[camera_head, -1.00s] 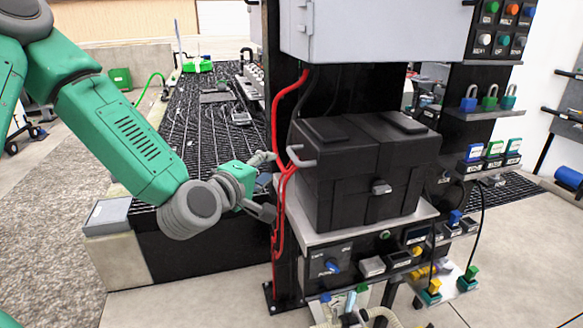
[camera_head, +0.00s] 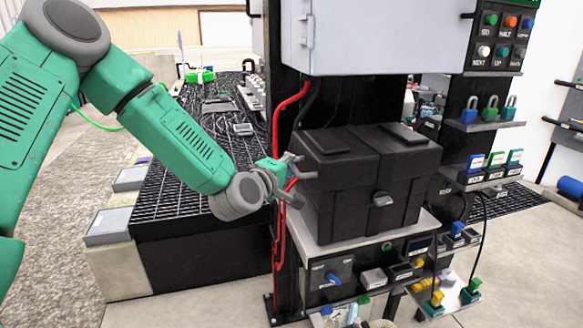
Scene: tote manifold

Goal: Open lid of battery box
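The black battery box (camera_head: 345,205) stands on a grey shelf in the middle of the view. Its lid (camera_head: 375,143) is shut, and a dark grey latch (camera_head: 382,199) is on its front face. A grey handle (camera_head: 303,176) sticks out from the box's left side. My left gripper (camera_head: 293,180) is at this handle, with its fingers spread, one above and one lower down. I cannot tell whether it touches the handle. My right gripper is not in view.
Red cables (camera_head: 278,235) run down a black post close to my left gripper. A grey cabinet (camera_head: 385,40) hangs above the box. Padlocks (camera_head: 490,110) and switches are on shelves to the right. A panel with a blue knob (camera_head: 333,278) is below.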

